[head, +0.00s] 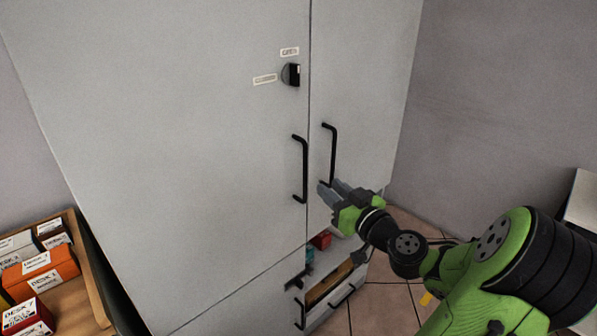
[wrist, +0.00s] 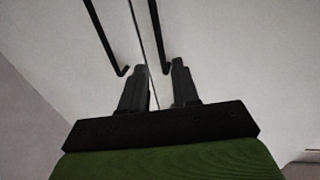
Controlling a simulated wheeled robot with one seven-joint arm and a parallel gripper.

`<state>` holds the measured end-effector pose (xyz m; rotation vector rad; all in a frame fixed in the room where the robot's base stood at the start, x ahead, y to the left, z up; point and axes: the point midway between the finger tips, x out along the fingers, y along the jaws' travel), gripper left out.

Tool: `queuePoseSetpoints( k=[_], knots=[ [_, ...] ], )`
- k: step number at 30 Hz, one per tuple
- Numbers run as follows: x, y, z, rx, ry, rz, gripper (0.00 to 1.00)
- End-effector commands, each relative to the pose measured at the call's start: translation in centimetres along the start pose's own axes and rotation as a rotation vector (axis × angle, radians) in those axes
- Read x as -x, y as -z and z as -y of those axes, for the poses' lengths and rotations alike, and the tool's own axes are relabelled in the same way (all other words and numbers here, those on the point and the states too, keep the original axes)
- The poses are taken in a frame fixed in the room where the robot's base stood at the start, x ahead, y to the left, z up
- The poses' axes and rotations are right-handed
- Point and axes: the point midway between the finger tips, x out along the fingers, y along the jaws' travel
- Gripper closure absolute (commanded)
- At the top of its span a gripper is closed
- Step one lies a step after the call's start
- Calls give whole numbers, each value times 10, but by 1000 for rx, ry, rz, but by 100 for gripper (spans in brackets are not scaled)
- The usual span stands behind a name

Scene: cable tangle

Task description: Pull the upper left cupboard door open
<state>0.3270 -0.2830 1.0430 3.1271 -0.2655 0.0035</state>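The upper left cupboard door (head: 190,130) is a large grey panel that looks shut, flush at the seam with the upper right door (head: 365,70). Its black bar handle (head: 304,170) stands upright near the seam; in the wrist view this handle (wrist: 103,35) is on the left. A black knob (head: 291,75) sits above it, with one label above and one to its left; its setting is hard to tell. My gripper (head: 330,185) is near the lower end of the right door's handle (head: 332,150). In the wrist view its fingers (wrist: 158,68) are apart and empty, below both handles.
Below the right door, an open section (head: 325,270) shows red and teal items. A lower handle (head: 300,314) and another dark fitting (head: 297,280) are beneath the left door. A wooden tray (head: 75,300) with boxes stands at lower left. A grey wall (head: 500,100) is on the right.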

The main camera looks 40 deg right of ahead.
Motion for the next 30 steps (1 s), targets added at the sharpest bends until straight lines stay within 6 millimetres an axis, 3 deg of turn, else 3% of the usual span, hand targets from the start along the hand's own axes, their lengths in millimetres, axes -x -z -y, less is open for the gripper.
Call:
queuePoseSetpoints(
  k=[6,13,18,24,30],
  knots=[
    [-58,2,2,0,7,-3,70],
    [-104,1,1,-1,4,0,70],
    [-116,0,0,-1,0,1,70],
    [-117,0,0,-1,0,2,70],
    [-116,0,0,-1,0,2,99]
  ],
)
